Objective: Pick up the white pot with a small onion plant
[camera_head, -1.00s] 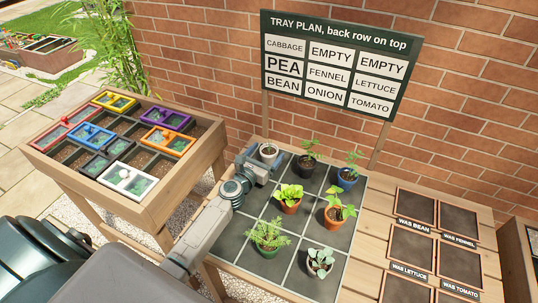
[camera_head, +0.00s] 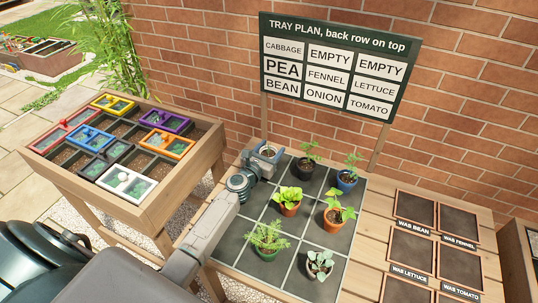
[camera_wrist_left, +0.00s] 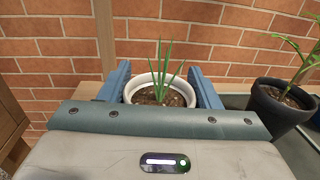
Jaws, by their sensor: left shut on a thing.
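The white pot (camera_head: 268,149) with a small onion plant is at the back left of the dark gridded tray (camera_head: 237,242). My left gripper (camera_head: 266,156) is around it and hides most of its body in the head view. In the left wrist view the white pot (camera_wrist_left: 139,96) holds brown soil and thin upright green onion leaves (camera_wrist_left: 162,70). The blue fingers of my left gripper (camera_wrist_left: 162,88) are shut on it from both sides. I cannot tell whether the pot's base touches the tray. My right gripper is not in view.
A black pot (camera_head: 306,167) stands close to the right, with a blue pot (camera_head: 346,185) beyond it. Several other potted plants stand nearer. A raised bed (camera_head: 152,207) is at left. The plan sign (camera_head: 283,95) and brick wall are behind.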

